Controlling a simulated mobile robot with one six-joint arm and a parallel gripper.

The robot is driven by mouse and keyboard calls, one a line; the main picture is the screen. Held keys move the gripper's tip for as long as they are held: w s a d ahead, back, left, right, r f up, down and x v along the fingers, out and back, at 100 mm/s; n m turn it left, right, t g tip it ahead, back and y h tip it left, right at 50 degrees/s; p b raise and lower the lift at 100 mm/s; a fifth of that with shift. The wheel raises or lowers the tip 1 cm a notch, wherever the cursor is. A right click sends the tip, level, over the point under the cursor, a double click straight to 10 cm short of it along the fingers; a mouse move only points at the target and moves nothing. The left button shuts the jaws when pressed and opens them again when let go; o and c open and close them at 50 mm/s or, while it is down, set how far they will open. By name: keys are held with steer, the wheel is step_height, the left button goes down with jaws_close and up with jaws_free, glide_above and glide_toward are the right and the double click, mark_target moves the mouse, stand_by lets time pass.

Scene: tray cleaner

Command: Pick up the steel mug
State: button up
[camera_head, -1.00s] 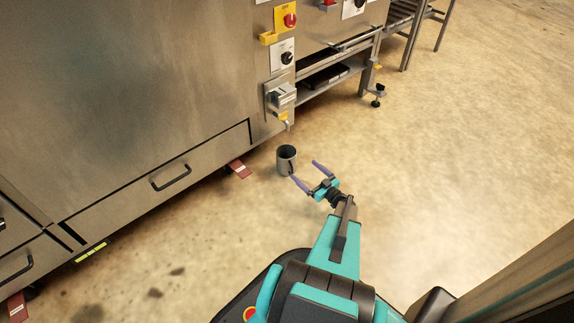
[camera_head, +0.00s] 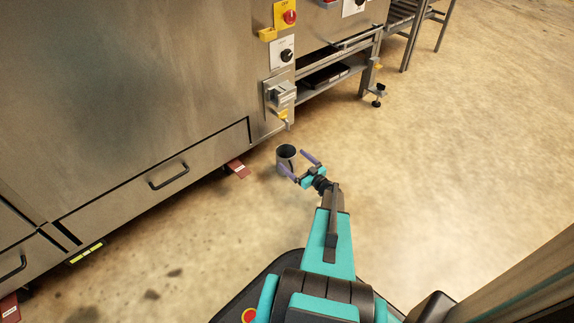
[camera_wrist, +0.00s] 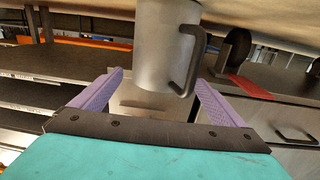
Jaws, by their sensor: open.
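The steel mug (camera_head: 284,160) stands upright on the floor in front of the machine in the head view, with its dark open mouth facing up. In the wrist view the mug (camera_wrist: 163,45) fills the top middle, with its handle on the right, and its upper edge is cut off by the frame. My gripper (camera_head: 295,162) is open, with its two purple fingers pointing at the mug. In the wrist view the gripper (camera_wrist: 160,80) has a finger on each side of the mug's lower part in the picture. I cannot tell whether either finger touches it.
The large steel machine (camera_head: 130,90) stands behind and left of the mug, with a drawer handle (camera_head: 168,175) low on its front. A red foot plate (camera_head: 238,169) lies left of the mug. The floor (camera_head: 450,170) to the right is clear.

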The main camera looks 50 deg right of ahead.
mark_target(286, 154)
steer(key=shift+w+d+f+b, duration=0.15)
steer(key=shift+w+b, duration=0.8)
steer(key=shift+w, duration=0.15)
steer(key=shift+w+d+b, duration=0.15)
steer(key=shift+w+b, duration=0.55)
steer(key=shift+w, duration=0.8)
steer(key=shift+r, duration=0.2)
steer(key=c, duration=1.9)
